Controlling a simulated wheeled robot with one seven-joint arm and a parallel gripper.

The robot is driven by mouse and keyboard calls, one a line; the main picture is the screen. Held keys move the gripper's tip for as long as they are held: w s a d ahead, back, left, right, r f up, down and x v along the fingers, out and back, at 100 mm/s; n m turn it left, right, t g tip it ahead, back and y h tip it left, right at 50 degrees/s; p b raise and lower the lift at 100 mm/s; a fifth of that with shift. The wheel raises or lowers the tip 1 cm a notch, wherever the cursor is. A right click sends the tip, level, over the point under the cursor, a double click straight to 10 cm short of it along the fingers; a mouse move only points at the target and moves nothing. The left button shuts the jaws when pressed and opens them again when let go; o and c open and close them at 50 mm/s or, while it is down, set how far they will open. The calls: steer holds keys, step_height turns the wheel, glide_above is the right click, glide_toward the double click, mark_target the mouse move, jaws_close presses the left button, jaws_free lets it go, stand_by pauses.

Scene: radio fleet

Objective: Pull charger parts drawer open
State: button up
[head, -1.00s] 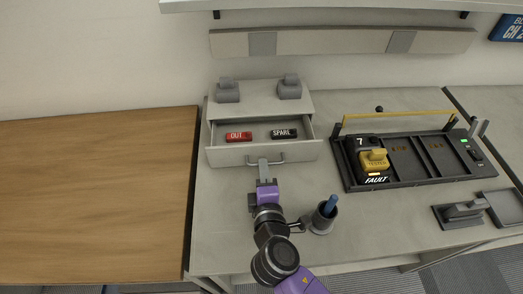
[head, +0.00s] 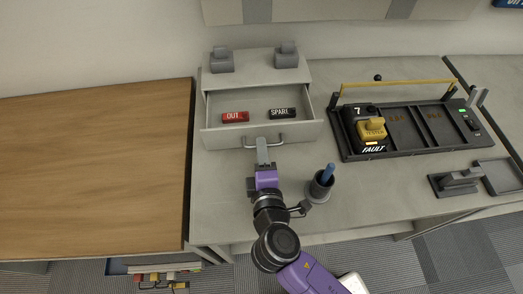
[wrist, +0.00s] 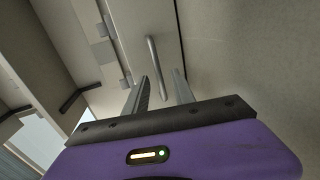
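The charger parts drawer (head: 225,138) stands well out of its grey cabinet (head: 254,64). Inside lie a red block marked OUT (head: 235,117) and a black block marked SPARE (head: 283,113). Its bar handle (head: 279,142) is on the front face; the handle also shows in the wrist view (wrist: 154,62). My gripper (head: 262,146) is at the handle from the front. In the wrist view its two fingers (wrist: 160,80) are apart, with the near end of the handle between them and gaps visible beside it.
A cup with a blue-handled tool (head: 319,188) stands close to the right of my gripper. A dark charging rack (head: 408,134) holds a unit marked 7 and FAULT (head: 366,133). A wooden surface (head: 95,170) at left is bare.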

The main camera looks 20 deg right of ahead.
steer(key=b+v, duration=0.1)
steer(key=v, duration=0.6)
steer(key=shift+s+a, duration=0.1)
steer(key=shift+s, duration=0.25)
steer(key=shift+a+r, duration=0.1)
steer(key=a+y, duration=0.2)
steer(key=a, duration=0.1)
steer(key=a+y, duration=0.1)
steer(key=y, duration=0.1)
steer(key=shift+w+a+r+m+t, duration=0.15)
steer(key=shift+w+a+m+t, duration=0.15)
steer(key=shift+a+m, duration=0.1)
steer(key=s+m+y, duration=0.1)
steer(key=s, duration=0.2)
steer(key=s+m+y, duration=0.2)
steer(key=s, duration=0.1)
steer(key=shift+a, duration=0.2)
steer(key=s+d+r+m+h, duration=0.1)
steer(key=s+d+r+m, duration=0.1)
steer(key=s+d+m, duration=0.3)
steer(key=s+d+r+m+h, duration=0.1)
steer(key=s+d+m, duration=0.4)
steer(key=s, duration=0.7)
steer(key=d+r, duration=0.1)
steer(key=d, duration=0.1)
steer(key=shift+d+r+m, duration=0.25)
steer(key=shift+d+m, duration=0.05)
